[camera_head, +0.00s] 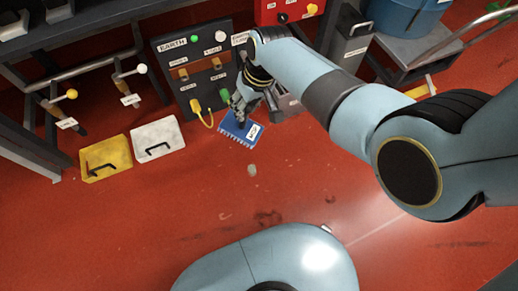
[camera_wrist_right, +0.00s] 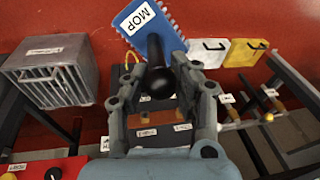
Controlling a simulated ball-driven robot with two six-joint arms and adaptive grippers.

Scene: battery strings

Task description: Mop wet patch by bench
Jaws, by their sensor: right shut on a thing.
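The mop (camera_head: 241,128) is a blue, bristle-edged block with a white label, low in front of the dark panel in the head view. In the right wrist view the mop (camera_wrist_right: 165,28) shows its MOP label and a black handle. My right gripper (camera_head: 246,103) is shut on the handle, which sits between its fingers (camera_wrist_right: 162,74). I cannot tell whether the bristles touch the floor. No wet patch shows clearly; a small pale grey spot (camera_head: 252,170) lies on the red floor just below the mop. My left gripper is not in view.
The panel (camera_head: 172,63) marked EARTH, with plugs and a yellow cable, stands behind the mop. A yellow plate (camera_head: 115,150) and a white plate (camera_head: 158,130) lie left of it. A grey trolley (camera_head: 408,55) stands upper right. Red floor (camera_head: 130,225) is open in front.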

